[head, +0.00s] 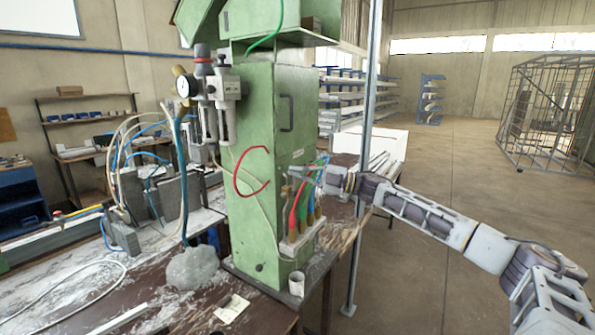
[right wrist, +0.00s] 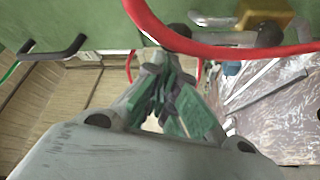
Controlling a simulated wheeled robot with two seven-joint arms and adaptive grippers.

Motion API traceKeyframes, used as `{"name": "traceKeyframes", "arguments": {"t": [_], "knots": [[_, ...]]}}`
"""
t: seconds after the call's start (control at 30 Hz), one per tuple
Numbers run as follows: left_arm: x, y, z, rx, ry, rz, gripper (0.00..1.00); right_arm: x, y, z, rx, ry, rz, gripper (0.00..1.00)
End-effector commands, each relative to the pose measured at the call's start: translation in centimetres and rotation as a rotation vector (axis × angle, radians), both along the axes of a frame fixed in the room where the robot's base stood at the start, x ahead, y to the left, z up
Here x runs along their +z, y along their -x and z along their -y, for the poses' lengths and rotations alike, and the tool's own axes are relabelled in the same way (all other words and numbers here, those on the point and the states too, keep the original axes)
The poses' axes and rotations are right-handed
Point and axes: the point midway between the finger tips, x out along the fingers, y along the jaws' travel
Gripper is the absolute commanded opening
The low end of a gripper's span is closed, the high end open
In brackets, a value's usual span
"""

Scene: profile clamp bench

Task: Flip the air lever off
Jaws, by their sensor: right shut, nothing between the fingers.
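The green machine column (head: 258,150) stands on the bench, with a pressure gauge and air regulator (head: 215,90) on its upper left. In the right wrist view a brass valve body (right wrist: 265,14) sits on the green panel, with a grey lever-like bar (right wrist: 212,19) beside it; the red hose partly covers them. My right gripper (head: 308,173) reaches in from the right at the column's side. In the right wrist view its fingers (right wrist: 168,62) are shut and empty, tips close to the red hose. Whether they touch the lever cannot be told. My left gripper is out of view.
A red hose (head: 237,170) loops across the column's front. A black handle (right wrist: 54,50) sticks out of the panel. A metal post (head: 360,220) stands behind; open floor lies right.

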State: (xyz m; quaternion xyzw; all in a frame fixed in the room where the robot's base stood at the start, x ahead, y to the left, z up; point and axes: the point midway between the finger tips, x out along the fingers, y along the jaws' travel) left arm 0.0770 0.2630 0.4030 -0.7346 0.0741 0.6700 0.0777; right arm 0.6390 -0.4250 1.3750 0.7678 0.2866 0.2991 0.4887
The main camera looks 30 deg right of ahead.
Motion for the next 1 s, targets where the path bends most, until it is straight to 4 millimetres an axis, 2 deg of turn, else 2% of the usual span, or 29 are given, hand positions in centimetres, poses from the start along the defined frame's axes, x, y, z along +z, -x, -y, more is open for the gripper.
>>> {"name": "traceKeyframes", "arguments": {"t": [1.0], "knots": [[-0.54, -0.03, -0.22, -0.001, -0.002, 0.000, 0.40, 0.05, 0.02, -0.09, 0.001, -0.073, -0.031, 0.00]]}}
